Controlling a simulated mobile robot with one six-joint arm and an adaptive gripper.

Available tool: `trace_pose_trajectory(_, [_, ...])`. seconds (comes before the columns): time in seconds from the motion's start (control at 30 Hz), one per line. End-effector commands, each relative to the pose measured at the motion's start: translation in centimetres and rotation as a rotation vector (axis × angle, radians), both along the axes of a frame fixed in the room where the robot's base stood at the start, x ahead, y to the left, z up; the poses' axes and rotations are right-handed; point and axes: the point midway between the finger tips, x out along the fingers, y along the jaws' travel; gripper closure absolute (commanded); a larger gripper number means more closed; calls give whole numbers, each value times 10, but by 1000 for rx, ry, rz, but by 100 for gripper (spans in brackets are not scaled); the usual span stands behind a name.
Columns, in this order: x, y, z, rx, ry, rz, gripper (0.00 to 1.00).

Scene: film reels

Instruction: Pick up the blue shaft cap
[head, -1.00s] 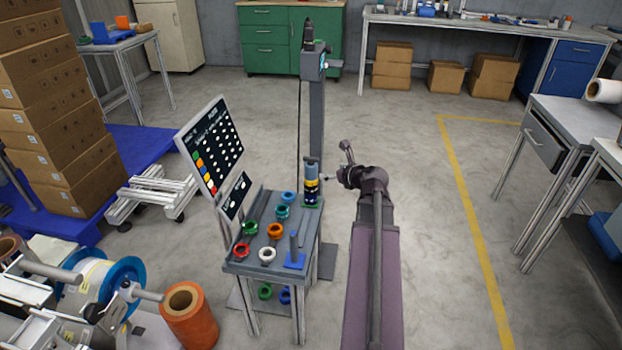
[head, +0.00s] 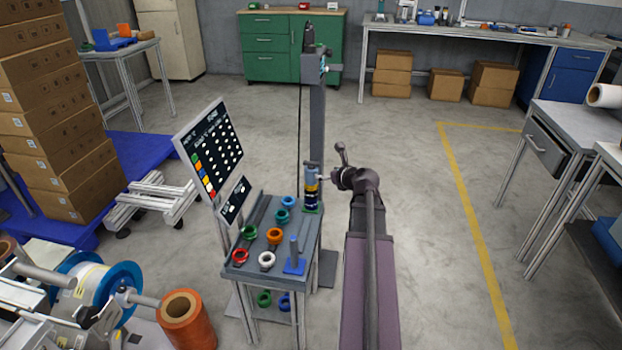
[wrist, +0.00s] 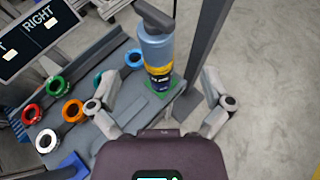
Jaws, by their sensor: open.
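Ring-like shaft caps stand on the small grey work table (head: 262,202). The blue one (head: 290,202) is at the back, near a teal one (head: 282,215); in the wrist view it shows (wrist: 134,57) just left of a blue bottle-like cylinder. Another blue ring (head: 284,303) lies on the lower shelf. My gripper (head: 341,170) is right of the table, beside the cylinder. In the wrist view my gripper (wrist: 158,76) has its fingers spread wide, with the cylinder between and beyond them. I cannot tell whether they touch it. The blue cap lies outside its grasp.
The cylinder (head: 311,186) has a yellow band and stands on a green patch at the table corner. A blue-based peg (head: 294,262), a sign board (head: 208,148) and a grey post (head: 317,130) stand close by. Floor to the right is clear.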

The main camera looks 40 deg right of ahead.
Motion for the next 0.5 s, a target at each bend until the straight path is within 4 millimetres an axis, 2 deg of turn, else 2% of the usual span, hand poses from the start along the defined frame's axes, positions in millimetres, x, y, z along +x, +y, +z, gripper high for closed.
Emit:
trace_pose_trajectory(0.03, [10,-2,-6,-1,0,1,0])
trace_pose_trajectory(0.2, [27,-3,-13,-1,1,0,0])
trace_pose_trajectory(0.5, [33,-2,-14,0,0,-1,0])
